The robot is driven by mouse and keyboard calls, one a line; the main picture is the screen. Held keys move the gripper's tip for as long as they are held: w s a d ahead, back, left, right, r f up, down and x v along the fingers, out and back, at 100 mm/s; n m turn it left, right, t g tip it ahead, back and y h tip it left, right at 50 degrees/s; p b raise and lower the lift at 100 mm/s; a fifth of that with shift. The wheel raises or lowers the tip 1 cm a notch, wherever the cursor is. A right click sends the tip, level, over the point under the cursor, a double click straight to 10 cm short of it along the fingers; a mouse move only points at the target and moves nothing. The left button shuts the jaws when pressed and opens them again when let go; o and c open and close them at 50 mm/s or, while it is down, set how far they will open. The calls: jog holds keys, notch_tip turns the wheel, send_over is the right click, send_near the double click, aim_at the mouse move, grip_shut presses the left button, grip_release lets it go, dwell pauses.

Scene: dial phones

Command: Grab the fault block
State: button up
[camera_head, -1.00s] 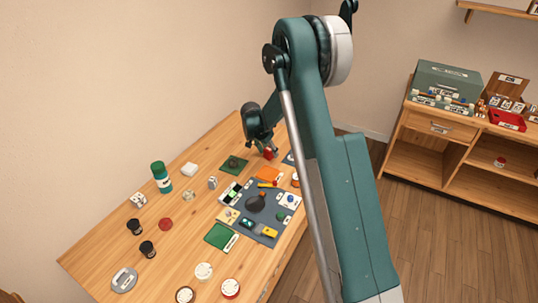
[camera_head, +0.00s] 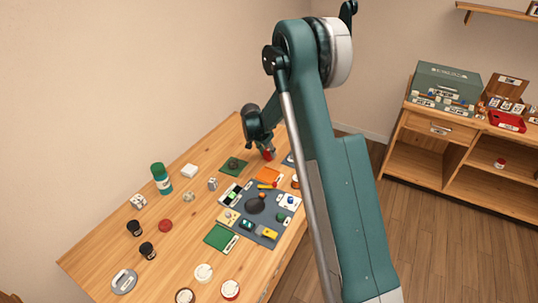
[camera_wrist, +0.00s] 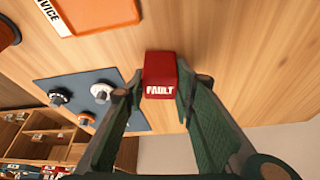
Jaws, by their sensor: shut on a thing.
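The fault block is a small red block with white "FAULT" lettering; it shows in the wrist view (camera_wrist: 160,76) between my fingertips. In the head view the red block (camera_head: 267,155) is small, near the far right part of the wooden table. My gripper (camera_wrist: 158,90) is shut on the block, with one green finger on each side. In the head view my gripper (camera_head: 265,148) is above the block and partly covers it. I cannot tell whether the block touches the table.
An orange tray (camera_wrist: 98,14) lies close by. A grey mat (camera_head: 265,217) with several small items lies nearer the table's front.

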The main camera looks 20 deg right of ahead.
jog(key=shift+r, duration=0.15)
notch_tip(320, 180, up, 10)
jog(key=shift+f+p, duration=0.1)
jog(key=shift+p, duration=0.35)
